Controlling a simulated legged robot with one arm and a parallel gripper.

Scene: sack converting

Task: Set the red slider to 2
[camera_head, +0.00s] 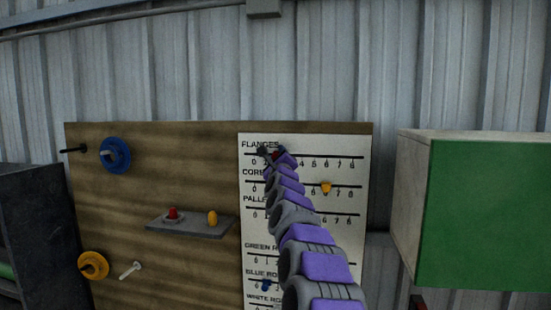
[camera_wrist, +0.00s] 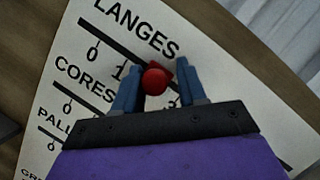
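The red slider (camera_wrist: 155,80) is a round red knob on the top scale, marked FLANGES, of the white panel (camera_head: 350,235). In the wrist view it stands just past the 1 mark; the digit beyond is hidden, so I cannot tell its exact reading. My gripper (camera_wrist: 160,84) is at the knob, its two blue fingers apart on either side. The knob looks close to the left finger, with a small gap to the right one. In the head view my purple and grey arm covers part of the scales, and only a little red shows at the fingertips.
A yellow slider (camera_head: 326,188) sits on the CORES scale and a blue one (camera_head: 266,285) lower down. On the wooden board are a shelf (camera_head: 190,229) with a red button (camera_head: 173,214) and a blue wheel (camera_head: 115,154). A green-sided box (camera_head: 485,215) stands right of the panel.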

